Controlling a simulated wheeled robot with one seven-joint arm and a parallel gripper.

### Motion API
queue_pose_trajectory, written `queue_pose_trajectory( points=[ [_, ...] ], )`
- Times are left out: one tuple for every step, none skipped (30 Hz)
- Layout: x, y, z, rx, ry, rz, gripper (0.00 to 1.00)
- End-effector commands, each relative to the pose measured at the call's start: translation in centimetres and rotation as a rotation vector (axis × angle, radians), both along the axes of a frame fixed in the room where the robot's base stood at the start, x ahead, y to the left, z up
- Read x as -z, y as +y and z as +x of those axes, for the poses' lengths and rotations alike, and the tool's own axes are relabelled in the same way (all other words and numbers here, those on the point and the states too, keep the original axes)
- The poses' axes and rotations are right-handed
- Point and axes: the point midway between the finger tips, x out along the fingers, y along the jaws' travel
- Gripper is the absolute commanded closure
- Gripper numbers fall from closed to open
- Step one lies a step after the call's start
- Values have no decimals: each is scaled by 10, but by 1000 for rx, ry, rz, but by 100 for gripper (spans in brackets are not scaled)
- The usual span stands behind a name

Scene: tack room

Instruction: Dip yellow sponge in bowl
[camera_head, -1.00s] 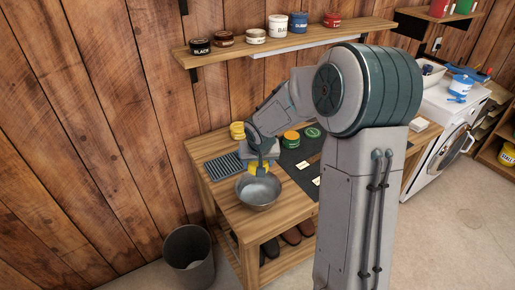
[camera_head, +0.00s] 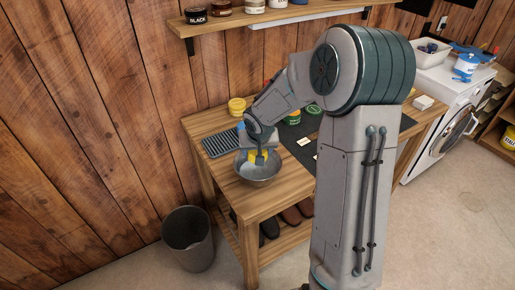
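The yellow sponge (camera_head: 259,155) is held low in my gripper (camera_head: 259,153), which points down over the metal bowl (camera_head: 257,178). The sponge's lower part is at or inside the bowl's opening, near its back wall. I cannot tell whether it touches the bowl's bottom or any liquid. The bowl stands upright on the wooden bench (camera_head: 262,206) near its front edge. My gripper's fingers are small in view and look closed on the sponge.
A dark ribbed mat (camera_head: 221,143) lies left of the bowl. A shelf (camera_head: 265,20) with tins hangs above. A bin (camera_head: 188,240) stands on the floor at left.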

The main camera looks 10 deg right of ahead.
Motion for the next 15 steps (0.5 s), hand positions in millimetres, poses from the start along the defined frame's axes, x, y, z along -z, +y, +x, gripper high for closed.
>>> queue_pose_trajectory(
  points=[
    [11, 0, 0, 0, -1, 0, 61],
    [13, 0, 0, -1, -1, -1, 61],
    [17, 0, 0, -1, -2, -1, 61],
    [20, 0, 0, -1, -2, -1, 61],
    [23, 0, 0, -1, -2, -1, 61],
    [26, 0, 0, -1, -2, -1, 61],
    [29, 0, 0, 0, -2, 0, 61],
    [32, 0, 0, 0, -2, 0, 61],
    [36, 0, 0, 0, -2, 0, 61],
    [39, 0, 1, 0, -2, 0, 61],
    [41, 0, 0, -1, -2, -1, 61],
    [45, 0, 1, -1, -2, -1, 61],
    [47, 0, 1, -1, -2, -1, 61],
    [50, 0, 1, -1, -2, -1, 61],
    [52, 0, 1, -1, -3, -1, 61]
  ],
)
